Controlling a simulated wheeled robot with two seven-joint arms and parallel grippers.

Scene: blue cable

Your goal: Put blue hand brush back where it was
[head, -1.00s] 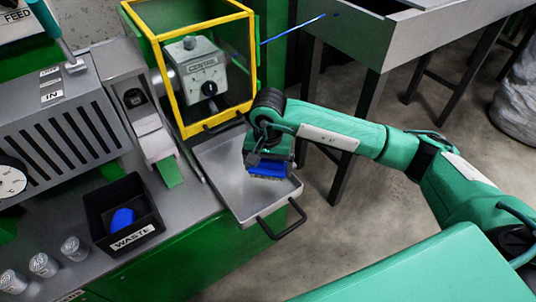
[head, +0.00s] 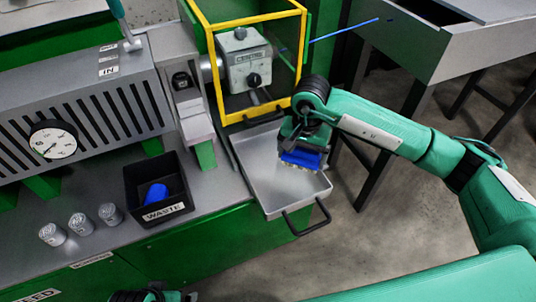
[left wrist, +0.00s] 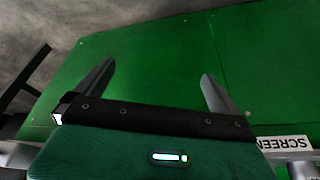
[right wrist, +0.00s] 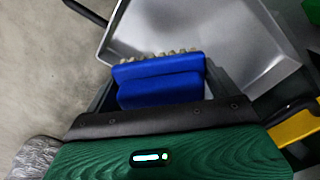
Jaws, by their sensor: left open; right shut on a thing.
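The blue hand brush (head: 302,159) is in my right gripper (head: 303,147), which is shut on it. It is over the metal tray (head: 253,180); whether its bristles touch the tray I cannot tell. In the right wrist view the blue brush (right wrist: 158,82) sits between the fingers, pale bristles toward the tray (right wrist: 185,22). My left gripper (left wrist: 157,85) is open and empty, facing a green panel (left wrist: 150,60). In the head view only a bit of my left arm shows at the bottom edge.
A yellow-framed guard box (head: 262,113) stands behind the tray. The tray's black handle (head: 308,222) sticks out in front. A black WASTE bin (head: 148,188) holding a blue object (head: 156,193) and several metal cups (head: 80,224) stand to the left.

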